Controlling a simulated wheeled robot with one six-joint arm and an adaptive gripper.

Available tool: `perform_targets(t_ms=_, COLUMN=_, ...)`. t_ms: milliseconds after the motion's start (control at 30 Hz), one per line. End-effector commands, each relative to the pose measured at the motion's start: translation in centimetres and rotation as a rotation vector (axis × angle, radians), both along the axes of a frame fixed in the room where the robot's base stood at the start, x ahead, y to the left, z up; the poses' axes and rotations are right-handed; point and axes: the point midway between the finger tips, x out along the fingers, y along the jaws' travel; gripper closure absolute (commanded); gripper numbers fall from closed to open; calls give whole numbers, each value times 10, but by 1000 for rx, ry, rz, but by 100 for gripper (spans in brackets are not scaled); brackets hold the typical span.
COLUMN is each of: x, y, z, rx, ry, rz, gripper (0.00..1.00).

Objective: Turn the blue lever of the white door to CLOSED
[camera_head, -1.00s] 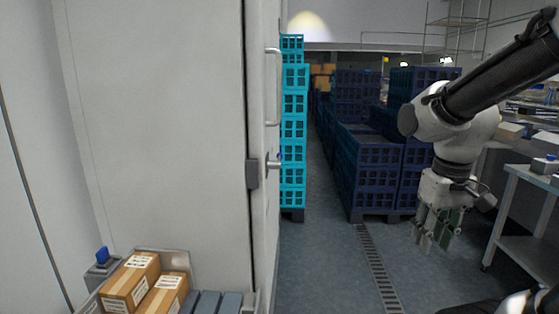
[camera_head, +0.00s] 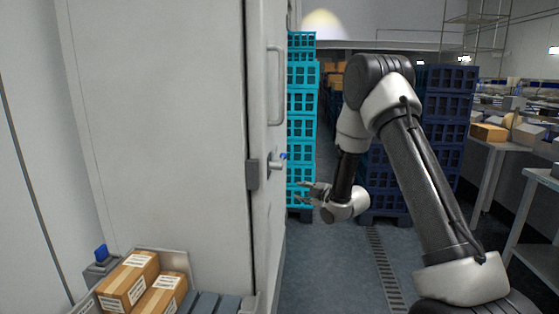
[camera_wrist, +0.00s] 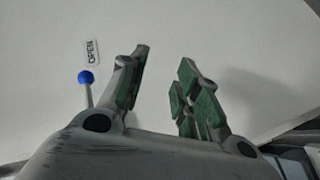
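The white door (camera_head: 267,215) stands nearly edge-on in the head view, with a vertical bar handle (camera_head: 275,85). The blue lever (camera_head: 283,156) sits on its face below the handle. In the wrist view the blue lever's ball knob (camera_wrist: 86,77) tops a pale rod, next to an OPEN label (camera_wrist: 92,52) on the white surface. The rod's lower end is hidden behind my gripper. My gripper (camera_head: 309,191) is open and empty, below and right of the lever in the head view. In the wrist view my gripper's fingers (camera_wrist: 162,75) are spread, right of the lever and apart from the knob.
Teal crates (camera_head: 302,100) are stacked beyond the door, with dark blue crates (camera_head: 447,120) farther right. Cardboard boxes (camera_head: 130,282) lie at the lower left beside a small blue-topped grey device (camera_head: 102,254). Steel tables (camera_head: 532,190) stand right. Floor before the door is clear.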

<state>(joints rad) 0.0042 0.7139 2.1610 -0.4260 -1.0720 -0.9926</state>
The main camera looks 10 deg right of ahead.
Motion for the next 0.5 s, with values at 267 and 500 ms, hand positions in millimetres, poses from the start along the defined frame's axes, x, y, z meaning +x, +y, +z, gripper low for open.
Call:
perform_targets(t_ms=267, x=5, y=21, z=95, rx=-106, ry=-464, rz=100, gripper=68)
perform_targets(t_ms=500, x=25, y=32, z=100, rx=-140, ry=-489, rz=102, gripper=68)
